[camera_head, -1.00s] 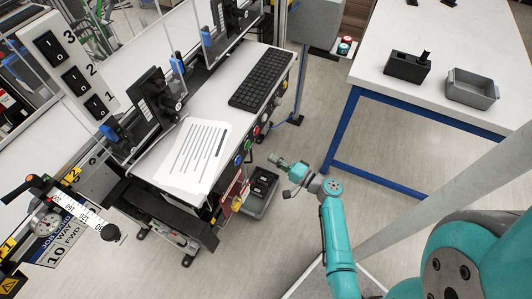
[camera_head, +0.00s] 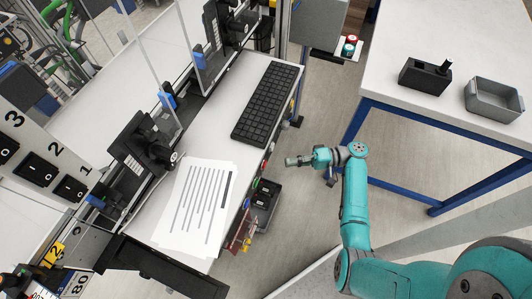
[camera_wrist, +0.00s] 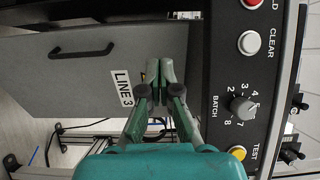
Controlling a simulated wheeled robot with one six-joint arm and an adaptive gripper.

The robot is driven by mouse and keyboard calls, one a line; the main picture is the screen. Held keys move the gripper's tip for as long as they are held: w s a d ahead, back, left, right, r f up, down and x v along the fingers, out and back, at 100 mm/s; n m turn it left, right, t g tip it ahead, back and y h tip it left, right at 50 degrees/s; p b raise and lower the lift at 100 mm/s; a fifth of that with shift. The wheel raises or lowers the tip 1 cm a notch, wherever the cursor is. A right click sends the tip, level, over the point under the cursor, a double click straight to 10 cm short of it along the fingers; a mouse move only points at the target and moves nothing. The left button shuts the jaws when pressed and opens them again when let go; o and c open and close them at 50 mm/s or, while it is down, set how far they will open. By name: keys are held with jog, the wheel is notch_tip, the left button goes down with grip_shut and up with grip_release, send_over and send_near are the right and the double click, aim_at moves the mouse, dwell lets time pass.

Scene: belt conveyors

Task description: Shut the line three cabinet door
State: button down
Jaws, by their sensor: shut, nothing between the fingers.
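The line three cabinet door is a grey panel (camera_wrist: 95,90) with a black bar handle (camera_wrist: 80,50) and a white "LINE 3" label (camera_wrist: 122,87), on the left of the wrist view. Whether it stands ajar is unclear. In the head view I cannot make it out below the bench edge. My gripper (camera_wrist: 160,72) is shut and empty, in front of the door's edge by the label. Contact with the door cannot be told. In the head view my gripper (camera_head: 292,161) is right of the bench.
A black control panel (camera_wrist: 222,70) with buttons and a BATCH knob (camera_wrist: 243,107) borders the door. In the head view, the white bench (camera_head: 235,120) holds a keyboard (camera_head: 268,103) and paper (camera_head: 198,208). A blue-legged table (camera_head: 400,35) stands right, with open floor between.

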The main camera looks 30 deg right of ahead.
jog(key=x, duration=1.3)
jog(key=shift+w+a, duration=0.15)
jog(key=shift+a, duration=0.15)
jog(key=w+a+m+t+h, duration=0.2)
jog(key=w+a, duration=0.6)
jog(key=a, duration=0.4)
jog(key=shift+a+m+t+h, duration=0.15)
jog(key=shift+m+t+h, duration=0.25)
jog(key=shift+t, duration=0.6)
jog(key=shift+w+a+r, duration=0.1)
jog(key=shift+r, duration=0.1)
